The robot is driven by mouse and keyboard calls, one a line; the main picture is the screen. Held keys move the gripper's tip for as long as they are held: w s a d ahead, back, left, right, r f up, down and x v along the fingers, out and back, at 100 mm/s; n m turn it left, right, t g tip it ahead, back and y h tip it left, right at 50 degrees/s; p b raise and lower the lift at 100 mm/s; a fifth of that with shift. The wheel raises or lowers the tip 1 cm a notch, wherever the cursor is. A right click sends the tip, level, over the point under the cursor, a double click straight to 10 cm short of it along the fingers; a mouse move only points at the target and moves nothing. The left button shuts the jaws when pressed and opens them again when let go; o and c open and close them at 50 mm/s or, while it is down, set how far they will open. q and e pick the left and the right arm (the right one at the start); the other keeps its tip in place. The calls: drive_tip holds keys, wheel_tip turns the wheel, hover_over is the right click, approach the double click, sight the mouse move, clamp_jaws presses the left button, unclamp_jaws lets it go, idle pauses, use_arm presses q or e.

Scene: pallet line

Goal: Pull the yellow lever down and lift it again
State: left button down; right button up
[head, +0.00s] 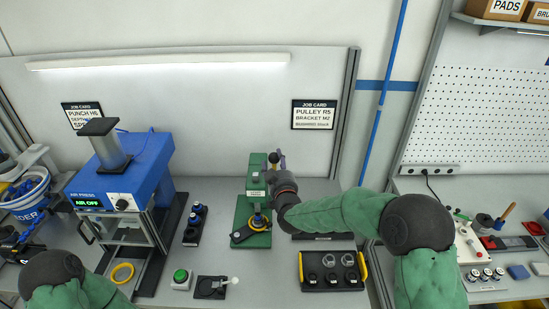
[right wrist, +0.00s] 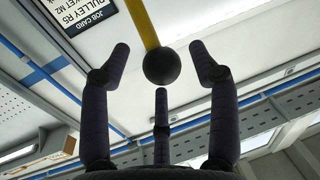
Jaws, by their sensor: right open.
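The yellow lever (right wrist: 151,25) ends in a black ball knob (right wrist: 162,66), which sits between the spread fingers of my right gripper (right wrist: 160,52) in the right wrist view. The fingers are open and appear apart from the knob. In the head view, my right gripper (head: 281,163) is at the top of the green press (head: 255,184), by the small dark knob (head: 274,158). The lever's shaft is largely hidden there by the gripper and wrist. My left arm shows at the lower left, but its gripper is out of the picture.
A blue air press (head: 148,165) stands to the left, its display reading AIR OFF. A green button box (head: 181,278), a black fixture (head: 212,287) and a black tray with yellow handles (head: 331,284) lie in front. A back panel stands close behind.

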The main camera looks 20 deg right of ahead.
drive_tip(key=shift+w+d, duration=0.1)
drive_tip(key=shift+w, duration=1.2)
clamp_jaws()
